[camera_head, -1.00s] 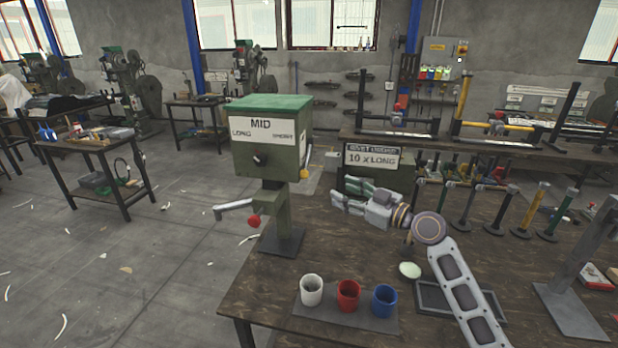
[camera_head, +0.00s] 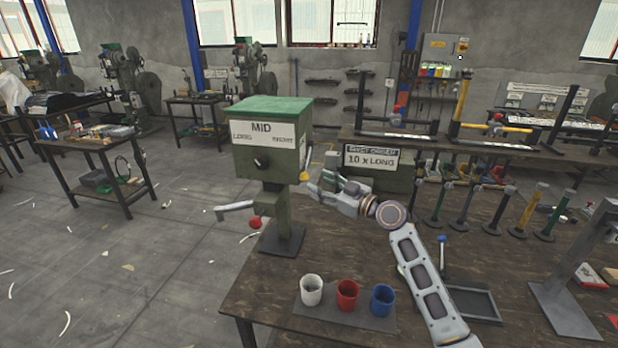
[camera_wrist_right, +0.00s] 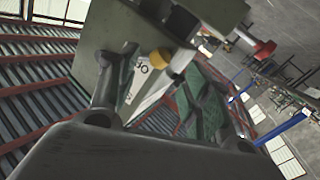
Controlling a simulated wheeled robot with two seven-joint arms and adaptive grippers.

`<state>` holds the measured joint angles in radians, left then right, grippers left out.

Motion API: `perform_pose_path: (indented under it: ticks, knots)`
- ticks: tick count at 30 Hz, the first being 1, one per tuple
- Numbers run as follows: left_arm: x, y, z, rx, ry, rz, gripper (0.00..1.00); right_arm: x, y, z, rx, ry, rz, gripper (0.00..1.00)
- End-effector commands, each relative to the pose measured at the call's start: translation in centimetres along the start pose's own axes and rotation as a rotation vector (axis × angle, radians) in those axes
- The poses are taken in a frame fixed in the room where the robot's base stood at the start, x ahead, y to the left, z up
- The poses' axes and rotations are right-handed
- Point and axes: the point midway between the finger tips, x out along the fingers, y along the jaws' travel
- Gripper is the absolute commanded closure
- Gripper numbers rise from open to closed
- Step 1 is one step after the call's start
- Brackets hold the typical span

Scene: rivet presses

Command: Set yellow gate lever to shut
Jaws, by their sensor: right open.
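The green rivet press (camera_head: 270,150) with a "MID" label stands on the bench. The yellow gate lever (camera_head: 304,176) shows at its right side, low on the head. In the right wrist view, the lever's round yellow knob (camera_wrist_right: 159,60) appears between the two fingers, beside a white label partly reading "GO". My right gripper (camera_head: 318,186) is open and empty, just right of the lever with its fingers toward the press. It also shows in the wrist view (camera_wrist_right: 155,92). I cannot tell whether a finger touches the lever. My left gripper is not in view.
White (camera_head: 311,290), red (camera_head: 347,295) and blue (camera_head: 383,300) cups stand in front of the press. A handle with a red ball (camera_head: 255,223) juts from the press's front. A "10 x LONG" order sign (camera_head: 372,158) stands behind my right gripper. A dark tray (camera_head: 474,304) lies at right.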

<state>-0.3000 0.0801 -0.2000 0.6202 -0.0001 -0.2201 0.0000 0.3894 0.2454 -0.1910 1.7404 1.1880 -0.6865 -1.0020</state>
Motion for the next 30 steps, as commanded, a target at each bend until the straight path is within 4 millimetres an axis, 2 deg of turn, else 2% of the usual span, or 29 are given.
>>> perform_pose_path:
  ticks: [15, 21, 30]
  knots:
    - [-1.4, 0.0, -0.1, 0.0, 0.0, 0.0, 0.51, 4.7, 0.0, -0.1, 0.001, 0.0, 0.0, 0.51]
    - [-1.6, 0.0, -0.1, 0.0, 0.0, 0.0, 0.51, 5.4, 0.0, 0.0, 0.001, 0.0, 0.0, 0.51]
    - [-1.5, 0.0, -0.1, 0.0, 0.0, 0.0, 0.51, 5.5, 0.0, 0.0, 0.0, 0.0, 0.0, 0.51]
